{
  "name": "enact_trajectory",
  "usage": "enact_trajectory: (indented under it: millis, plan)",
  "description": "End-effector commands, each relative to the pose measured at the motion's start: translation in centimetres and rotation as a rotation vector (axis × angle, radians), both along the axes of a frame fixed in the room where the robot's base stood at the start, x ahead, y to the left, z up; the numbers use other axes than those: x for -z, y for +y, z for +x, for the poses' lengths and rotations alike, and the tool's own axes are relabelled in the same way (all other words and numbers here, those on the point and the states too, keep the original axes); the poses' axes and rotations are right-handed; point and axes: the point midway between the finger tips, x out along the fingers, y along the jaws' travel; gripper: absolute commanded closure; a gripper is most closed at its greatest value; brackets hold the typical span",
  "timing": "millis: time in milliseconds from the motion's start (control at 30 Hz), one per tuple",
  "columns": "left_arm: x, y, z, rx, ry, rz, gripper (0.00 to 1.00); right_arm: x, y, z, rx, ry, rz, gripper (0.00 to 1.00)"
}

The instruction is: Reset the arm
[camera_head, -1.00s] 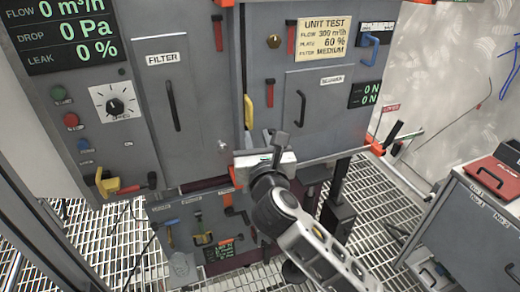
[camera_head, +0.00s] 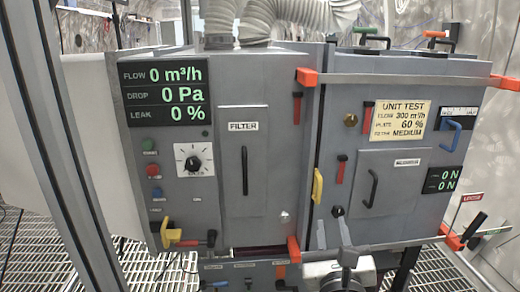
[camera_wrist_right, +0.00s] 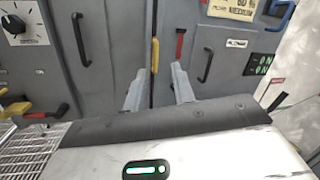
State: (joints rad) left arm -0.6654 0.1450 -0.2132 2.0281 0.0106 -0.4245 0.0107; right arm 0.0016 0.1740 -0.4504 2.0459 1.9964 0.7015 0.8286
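My right gripper (camera_head: 332,228) shows at the bottom centre of the head view, in front of the grey cabinet (camera_head: 282,150). In the right wrist view its two grey fingers (camera_wrist_right: 159,78) stand apart with nothing between them, so it is open and empty. The fingers point toward the cabinet front, near a yellow handle (camera_wrist_right: 155,56) and a black door handle (camera_wrist_right: 205,65). The gap to the cabinet is hard to judge. Most of my right arm is below the head view. My left gripper is not in view.
The cabinet carries a filter door (camera_head: 242,165), a blower door (camera_head: 388,185), a dial (camera_head: 194,161) and a readout panel (camera_head: 166,96). Bars with orange ends (camera_head: 307,77) jut from its front. Grated floor (camera_head: 30,250) shows at lower left.

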Motion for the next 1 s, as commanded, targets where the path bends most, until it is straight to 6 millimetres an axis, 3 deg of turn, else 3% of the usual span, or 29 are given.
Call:
enact_trajectory:
  millis: [167, 267, 367, 467, 600, 700, 800, 1000]
  plan:
    - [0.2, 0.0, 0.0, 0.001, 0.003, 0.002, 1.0, 1.3, 1.3, -3.2, -0.005, -0.076, -0.615, 0.75]
    - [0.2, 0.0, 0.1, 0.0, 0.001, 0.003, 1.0, 3.4, 3.0, -5.0, -0.042, -0.09, -0.999, 0.75]
    - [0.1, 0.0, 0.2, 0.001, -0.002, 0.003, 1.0, 6.9, 4.7, -7.1, -0.112, -0.084, -1.39, 0.75]
    - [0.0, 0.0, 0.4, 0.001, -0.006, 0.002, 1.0, 11.7, 5.7, -9.5, -0.222, -0.061, -1.782, 0.75]
    - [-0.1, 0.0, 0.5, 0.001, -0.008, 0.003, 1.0, 18.8, 5.2, -13.6, -0.438, -0.019, -2.28, 0.75]
    - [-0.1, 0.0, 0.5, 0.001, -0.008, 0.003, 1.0, 22.8, 3.8, -16.3, -0.597, 0.005, -2.547, 0.75]
    - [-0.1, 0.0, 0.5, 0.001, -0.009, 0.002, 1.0, 25.2, 2.4, -18.2, -0.716, 0.022, -2.717, 0.75]
    - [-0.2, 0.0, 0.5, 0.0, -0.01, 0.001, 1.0, 26.7, 1.3, -19.5, -0.807, 0.032, -2.831, 0.75]
